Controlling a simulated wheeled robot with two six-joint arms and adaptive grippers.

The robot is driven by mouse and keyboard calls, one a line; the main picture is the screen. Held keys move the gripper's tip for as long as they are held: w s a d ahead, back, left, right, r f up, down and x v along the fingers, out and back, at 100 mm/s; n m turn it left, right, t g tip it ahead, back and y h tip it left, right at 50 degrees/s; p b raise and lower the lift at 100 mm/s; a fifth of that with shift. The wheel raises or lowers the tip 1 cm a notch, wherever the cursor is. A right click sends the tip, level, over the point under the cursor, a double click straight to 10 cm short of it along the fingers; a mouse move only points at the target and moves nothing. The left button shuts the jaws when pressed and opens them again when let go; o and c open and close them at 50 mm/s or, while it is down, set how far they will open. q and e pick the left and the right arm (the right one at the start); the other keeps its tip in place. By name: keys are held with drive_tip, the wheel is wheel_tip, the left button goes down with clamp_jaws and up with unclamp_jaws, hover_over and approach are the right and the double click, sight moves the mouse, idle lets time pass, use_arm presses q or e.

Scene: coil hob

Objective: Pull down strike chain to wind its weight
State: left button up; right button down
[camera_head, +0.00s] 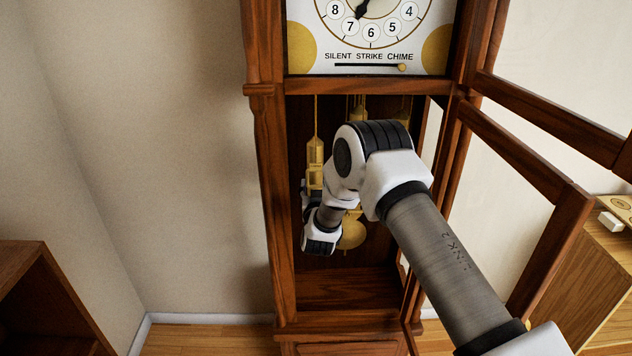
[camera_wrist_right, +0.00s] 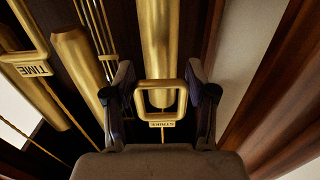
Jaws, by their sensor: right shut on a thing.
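In the right wrist view, a brass rectangular pull loop (camera_wrist_right: 160,84) with a small tag (camera_wrist_right: 163,124), apparently lettered STRIKE, lies between the fingers of my right gripper (camera_wrist_right: 165,95). The fingers are shut on its two sides. A brass cylinder (camera_wrist_right: 160,40), seemingly a weight, shows behind and through the loop. In the head view my right arm reaches into the open clock case, and the right gripper (camera_head: 311,197) is partly hidden by its wrist, beside a hanging brass weight (camera_head: 315,165). The strike chain itself is not clear. My left gripper is out of view.
Another brass loop (camera_wrist_right: 30,58), tagged TIME, and another brass cylinder (camera_wrist_right: 78,62) hang close by. The pendulum bob (camera_head: 352,234) hangs behind my wrist. The wooden case side (camera_head: 274,190) is close on the left; the open glazed door (camera_head: 530,160) stands at the right.

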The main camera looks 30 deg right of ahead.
wheel_tip(320, 180, down, 17)
drive_tip(key=b, duration=1)
drive_tip(key=shift+s, duration=0.3)
drive_tip(key=shift+a+r, duration=0.1)
drive_tip(key=shift+c, duration=2.2)
unclamp_jaws()
drive_tip(key=shift+o, duration=0.6)
drive_tip(key=shift+w, duration=0.3)
drive_tip(key=v, duration=1.2)
drive_tip(key=shift+s, duration=0.1)
